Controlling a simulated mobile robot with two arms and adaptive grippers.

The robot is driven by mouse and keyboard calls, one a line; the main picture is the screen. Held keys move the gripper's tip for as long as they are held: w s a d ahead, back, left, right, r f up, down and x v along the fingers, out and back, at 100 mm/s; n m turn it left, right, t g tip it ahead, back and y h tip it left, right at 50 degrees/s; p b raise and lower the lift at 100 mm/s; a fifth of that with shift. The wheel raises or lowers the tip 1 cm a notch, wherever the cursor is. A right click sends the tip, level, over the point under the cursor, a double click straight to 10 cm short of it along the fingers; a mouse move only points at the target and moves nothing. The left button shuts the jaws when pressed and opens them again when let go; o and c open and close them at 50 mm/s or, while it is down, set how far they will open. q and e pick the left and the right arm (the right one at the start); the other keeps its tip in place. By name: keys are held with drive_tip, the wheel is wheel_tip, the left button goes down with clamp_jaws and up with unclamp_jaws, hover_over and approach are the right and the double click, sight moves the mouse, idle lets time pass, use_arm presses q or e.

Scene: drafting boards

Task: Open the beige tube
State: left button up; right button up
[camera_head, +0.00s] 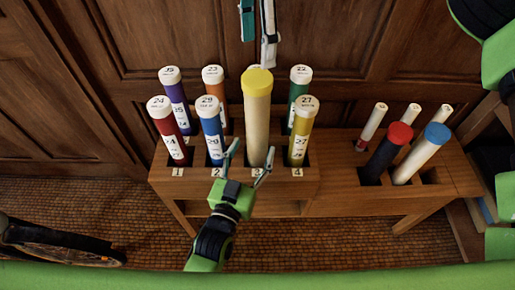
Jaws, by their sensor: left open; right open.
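The beige tube (258,125) with a yellow cap (258,80) stands upright in the wooden rack (330,155), taller than the tubes around it. Its foot is in the slot labelled 3. My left gripper (252,149) is open low at the front of the tube. Its fingertips show on either side of the tube's lower part; I cannot tell whether they touch it. My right gripper (258,38) is open above the yellow cap, its two fingers hanging down from the top edge. Its palm is out of view.
Numbered tubes with white caps flank the beige tube, including blue (211,128) and yellow (301,130) ones close by. Red-capped (400,132) and blue-capped (437,134) tubes stand in the right part. Wooden panelling (350,50) is behind.

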use_arm(q)
drive_tip(key=shift+x, duration=2.6)
